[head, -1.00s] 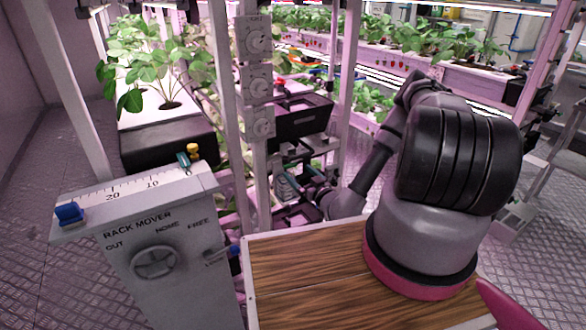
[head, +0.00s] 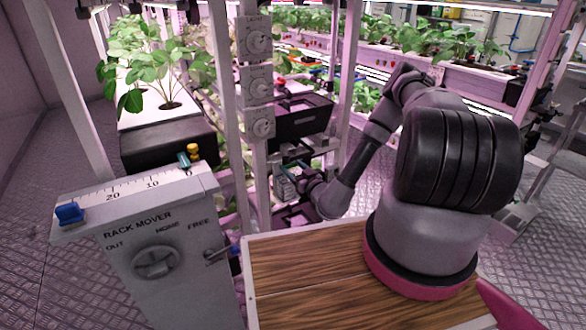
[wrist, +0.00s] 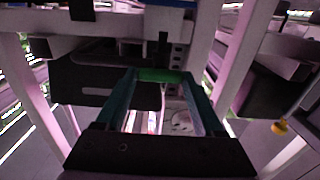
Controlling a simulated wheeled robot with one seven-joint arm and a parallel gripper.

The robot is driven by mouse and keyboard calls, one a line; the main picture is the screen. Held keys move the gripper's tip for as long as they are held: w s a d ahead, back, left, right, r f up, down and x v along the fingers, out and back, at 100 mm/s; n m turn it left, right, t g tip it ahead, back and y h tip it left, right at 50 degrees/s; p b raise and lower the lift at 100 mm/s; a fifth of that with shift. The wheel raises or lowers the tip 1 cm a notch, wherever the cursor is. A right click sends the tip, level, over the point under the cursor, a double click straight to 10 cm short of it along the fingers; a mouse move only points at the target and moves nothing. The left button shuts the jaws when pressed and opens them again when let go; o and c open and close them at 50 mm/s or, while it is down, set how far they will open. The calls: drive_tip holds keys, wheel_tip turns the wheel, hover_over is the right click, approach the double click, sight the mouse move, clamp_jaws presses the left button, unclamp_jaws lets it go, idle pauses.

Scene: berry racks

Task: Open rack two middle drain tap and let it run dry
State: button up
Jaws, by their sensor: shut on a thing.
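My gripper (head: 287,176) reaches in low among the rack posts, under a dark drawer-like box (head: 303,121). In the wrist view, its two teal fingers (wrist: 160,76) come together on a green bar-shaped piece, which looks like a tap handle (wrist: 162,75). The fingers are shut on it. The tap's body and spout are hidden or too dark to make out, and I cannot see any water running. I cannot tell from the views which rack or level this is.
A grey rack mover cabinet (head: 150,250) stands at the front left, with a dial, scale and side lever. A post carries several dial boxes (head: 259,85). A planted trough (head: 165,150) is left. A wooden-topped surface (head: 310,265) lies before my arm.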

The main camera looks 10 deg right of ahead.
drive_tip(key=shift+n, duration=0.3)
drive_tip(key=n, duration=0.3)
drive_tip(key=shift+n, duration=0.4)
drive_tip(key=n, duration=0.4)
drive_tip(key=shift+s+a, duration=0.1)
drive_tip(key=shift+a, duration=0.05)
drive_tip(key=n, duration=0.5)
drive_tip(key=shift+f, duration=0.1)
drive_tip(key=shift+f+n, duration=0.1)
drive_tip(key=shift+n, duration=2.1)
drive_tip(key=o, duration=1.4)
drive_tip(key=shift+s, duration=0.1)
